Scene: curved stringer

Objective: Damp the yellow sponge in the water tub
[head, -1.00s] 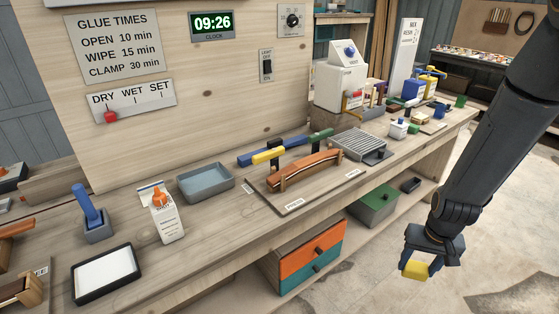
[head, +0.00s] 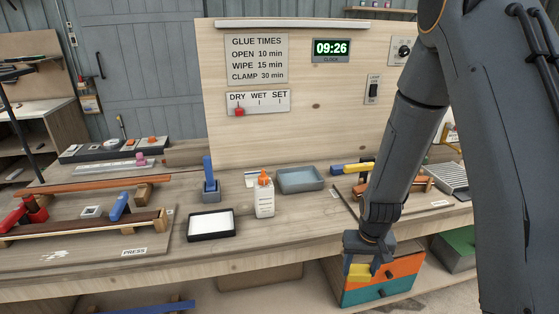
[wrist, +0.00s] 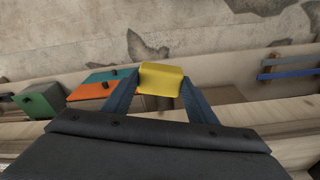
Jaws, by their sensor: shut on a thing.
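The yellow sponge (head: 359,272) is held between the fingers of my gripper (head: 366,264), in front of the bench's front edge in the head view. In the wrist view the sponge (wrist: 161,78) sits between the two fingertips, with floor and drawers behind it. The grey-blue tub (head: 300,180) stands on the bench, beyond and to the left of my gripper. Its rim and inside show, but I cannot tell how much water is in it. The sponge is well apart from the tub.
A white glue bottle (head: 264,196) with an orange cap stands left of the tub. A black-rimmed white tray (head: 211,225) and a blue-handled tool in a holder (head: 210,182) are further left. A curved wooden piece in a press (head: 90,228) lies at the left. Orange and teal drawers (head: 400,268) are below.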

